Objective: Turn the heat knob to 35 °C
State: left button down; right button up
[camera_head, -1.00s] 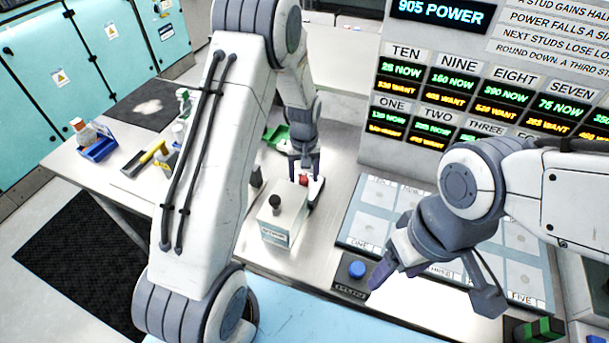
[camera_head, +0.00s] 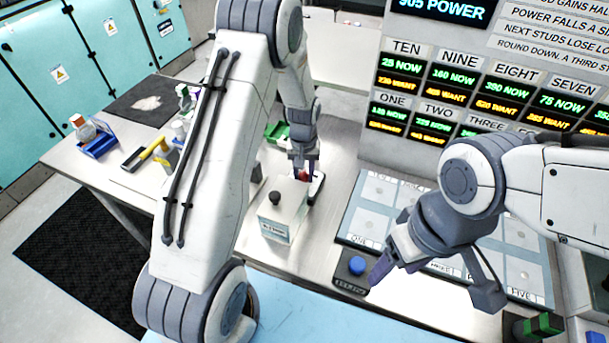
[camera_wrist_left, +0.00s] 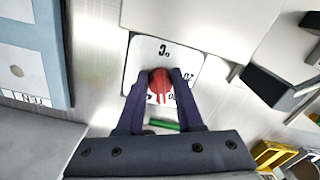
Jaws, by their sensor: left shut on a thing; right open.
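The heat knob is red (camera_wrist_left: 160,82) and sits on a white dial plate (camera_wrist_left: 140,57) with dark markings. My left gripper (camera_wrist_left: 158,86) is shut on the knob, one finger on each side, in the left wrist view. The markings are too small and partly covered, so I cannot read the setting. In the head view my left gripper (camera_head: 303,172) points down at the knob behind a white box, and the knob is mostly hidden. My right gripper (camera_head: 425,287) is open and empty above the front edge of the numbered panel.
A white box with a black knob (camera_head: 283,212) stands just in front of the dial. A blue button (camera_head: 357,265) on a dark base lies to the right. A numbered panel (camera_head: 375,196) and the display board (camera_head: 400,150) stand further right. A green object (camera_head: 277,131) lies behind.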

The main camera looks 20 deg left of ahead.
aim_at(303, 174)
pick_arm(q)
jog(key=shift+m, duration=0.6)
jog(key=c, duration=0.5)
grip_release()
jog(key=shift+c, duration=0.2)
notch_tip(303, 174, up, 11)
jog(key=b, duration=0.2)
jog(key=shift+f+b, duration=0.2)
jog(key=shift+b, duration=0.15)
jog(key=s+d+r+m, duration=0.3)
jog(key=s+d, duration=0.4)
jog(key=s+d+r+m, duration=0.2)
jog(key=s+d+r, duration=0.1)
jog(key=s+d, duration=0.4)
jog(key=s+d+m+h+b, duration=0.1)
jog(key=s+m, duration=0.4)
jog(key=s, duration=0.9)
jog(key=shift+s+d, duration=0.3)
